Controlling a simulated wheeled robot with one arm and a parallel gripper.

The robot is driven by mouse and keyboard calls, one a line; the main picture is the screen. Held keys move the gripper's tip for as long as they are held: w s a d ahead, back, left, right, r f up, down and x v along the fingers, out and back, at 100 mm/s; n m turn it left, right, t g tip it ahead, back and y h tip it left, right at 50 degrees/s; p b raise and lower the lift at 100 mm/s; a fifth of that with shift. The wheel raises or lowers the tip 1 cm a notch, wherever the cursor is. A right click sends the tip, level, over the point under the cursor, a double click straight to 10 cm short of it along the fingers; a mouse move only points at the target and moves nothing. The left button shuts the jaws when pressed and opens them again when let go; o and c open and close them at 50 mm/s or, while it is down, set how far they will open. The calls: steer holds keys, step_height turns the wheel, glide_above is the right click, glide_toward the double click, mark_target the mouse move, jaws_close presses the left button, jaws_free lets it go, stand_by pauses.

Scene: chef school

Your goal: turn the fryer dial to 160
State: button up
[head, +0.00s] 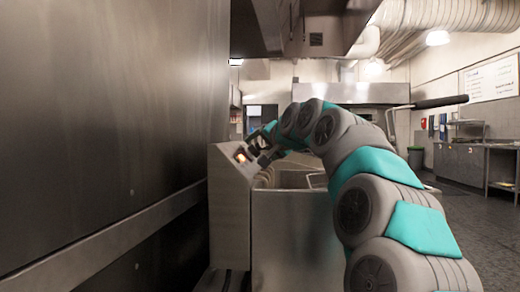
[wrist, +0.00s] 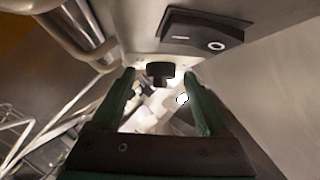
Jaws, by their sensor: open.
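The fryer (head: 290,215) stands in the middle of the head view, with its sloped steel control panel (head: 228,160) facing my arm. In the wrist view a dark round dial (wrist: 160,70) sits on the panel, between and beyond my fingertips. My gripper (wrist: 158,82) is open, one finger on each side of the dial, and I cannot tell whether either touches it. In the head view my gripper (head: 259,146) is at the panel and hides the dial. The dial's numbers and setting are not readable.
A large steel wall (head: 100,120) closes off the left. A black-handled basket (head: 440,102) is at right. Open floor (head: 485,225) lies at far right.

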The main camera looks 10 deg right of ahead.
jaws_close()
steer(key=shift+r, duration=0.15)
stand_by(0.5)
